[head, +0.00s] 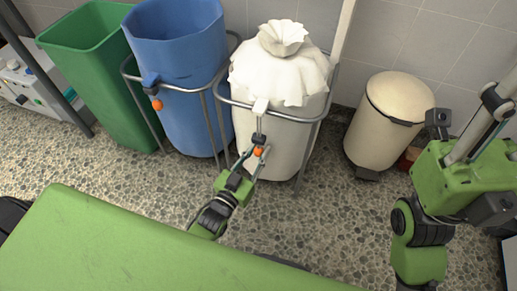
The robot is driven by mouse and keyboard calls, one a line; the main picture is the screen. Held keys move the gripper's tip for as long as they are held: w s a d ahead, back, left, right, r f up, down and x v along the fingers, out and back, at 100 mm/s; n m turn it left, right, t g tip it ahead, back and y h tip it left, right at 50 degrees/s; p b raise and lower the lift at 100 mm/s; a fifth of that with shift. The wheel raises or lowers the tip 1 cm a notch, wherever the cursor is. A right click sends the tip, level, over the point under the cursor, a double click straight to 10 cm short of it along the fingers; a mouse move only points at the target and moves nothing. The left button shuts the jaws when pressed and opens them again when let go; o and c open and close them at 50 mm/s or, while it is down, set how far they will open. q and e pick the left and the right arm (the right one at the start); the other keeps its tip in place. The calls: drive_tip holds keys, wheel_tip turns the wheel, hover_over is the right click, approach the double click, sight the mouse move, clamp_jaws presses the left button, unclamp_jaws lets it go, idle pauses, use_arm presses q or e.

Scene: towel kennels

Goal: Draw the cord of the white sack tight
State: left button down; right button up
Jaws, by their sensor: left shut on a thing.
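The white sack (250,77) hangs in the rightmost wire stand. Its mouth is gathered into a narrow neck with a ruffled tuft (283,38) on top, and its pleated skirt drapes over the ring. A white cord lock (260,104) sits at its front. My left gripper (258,142) is in front of the sack, just below the lock, and is shut on the cord's pull, by an orange bead (257,152).
A blue sack (178,45) with its own orange bead (157,104) stands open to the left. A green bin (100,75) is beyond it. A cream pedal bin (385,120) stands right of the white sack. A green surface (130,245) fills the lower left.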

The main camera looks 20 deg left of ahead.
use_arm(q)
drive_tip(key=shift+s+f, duration=0.1)
drive_tip(key=shift+f, duration=0.25)
drive_tip(key=c, duration=1.8)
unclamp_jaws()
drive_tip(key=s, duration=0.4)
drive_tip(key=s+a, duration=0.1)
drive_tip(key=s, duration=0.2)
drive_tip(key=s+a, duration=0.1)
drive_tip(key=s, duration=0.3)
drive_tip(key=shift+s+a, duration=0.15)
drive_tip(key=shift+s, duration=0.2)
